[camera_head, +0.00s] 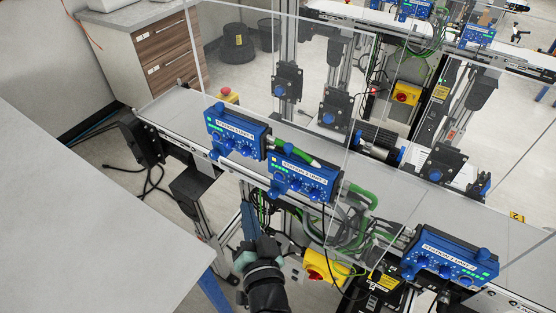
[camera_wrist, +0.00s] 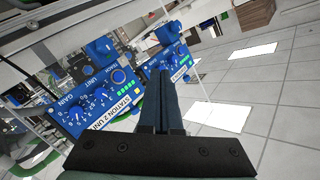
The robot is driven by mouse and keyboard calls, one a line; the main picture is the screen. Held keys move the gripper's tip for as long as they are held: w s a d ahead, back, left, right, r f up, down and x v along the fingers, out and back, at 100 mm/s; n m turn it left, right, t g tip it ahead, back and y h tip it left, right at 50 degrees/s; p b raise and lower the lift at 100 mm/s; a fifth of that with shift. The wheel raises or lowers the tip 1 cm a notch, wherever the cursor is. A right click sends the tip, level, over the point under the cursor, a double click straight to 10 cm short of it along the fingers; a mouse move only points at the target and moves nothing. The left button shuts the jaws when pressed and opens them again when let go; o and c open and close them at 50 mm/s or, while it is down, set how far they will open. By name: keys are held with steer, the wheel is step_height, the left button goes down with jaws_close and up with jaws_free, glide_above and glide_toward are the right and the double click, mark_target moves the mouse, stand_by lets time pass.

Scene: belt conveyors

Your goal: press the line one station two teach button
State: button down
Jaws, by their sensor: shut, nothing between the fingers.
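Two blue control boxes sit side by side on the near conveyor edge, a left one (camera_head: 235,134) and a right one (camera_head: 301,176). My gripper (camera_head: 248,206) is shut and empty, below the pair in the head view. In the wrist view its fingertips (camera_wrist: 162,71) are right of the button, apparently apart from it.
Another blue box (camera_head: 450,256) stands on the conveyor at right. Yellow emergency-stop boxes (camera_head: 326,268) and green cables (camera_head: 352,225) hang below the belt. Clear panels stand along the line. A grey table (camera_head: 85,210) fills the left.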

mark_target(279, 177)
steer(key=shift+s+d+f, duration=0.1)
steer(key=shift+s+f, duration=0.25)
steer(key=shift+f, duration=0.4)
steer(key=shift+w+d+b, duration=0.55)
steer(key=shift+w+d, duration=0.3)
steer(key=shift+w, duration=0.35)
steer(key=shift+w+d+b, duration=0.55)
steer(key=shift+w+d, duration=0.35)
steer(key=shift+w, duration=0.25)
steer(key=shift+w+d+b, duration=0.55)
steer(key=shift+w+d, duration=0.3)
steer(key=shift+w, duration=0.35)
steer(key=shift+w+d+b, duration=0.2)
steer(key=shift+w+b, duration=0.15)
